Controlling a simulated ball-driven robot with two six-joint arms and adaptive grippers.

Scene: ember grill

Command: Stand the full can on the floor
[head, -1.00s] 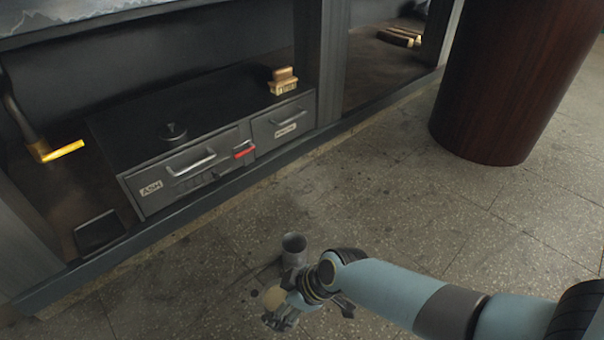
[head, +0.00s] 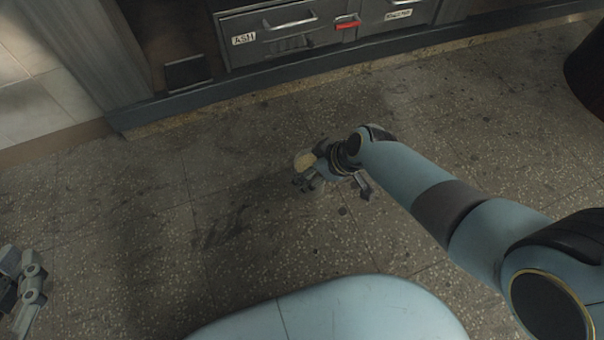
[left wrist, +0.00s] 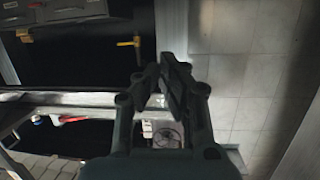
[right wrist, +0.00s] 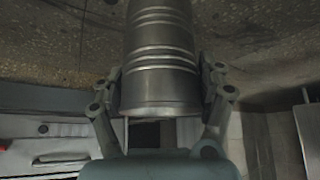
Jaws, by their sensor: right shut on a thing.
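The can (right wrist: 162,60) is a grey ribbed metal cylinder in the right wrist view. My right gripper (right wrist: 162,85) has a finger on each side of it and is shut on it. In the head view my right gripper (head: 318,178) is low over the floor (head: 250,220), in front of the drawer unit. The can is mostly hidden there, and I cannot tell whether it touches the floor or what is inside it. My left gripper (head: 22,288) is at the far left. Its fingers (left wrist: 166,80) look closed together and empty in the left wrist view.
A dark round column (head: 590,70) is at the right. The floor left of the right gripper is clear.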

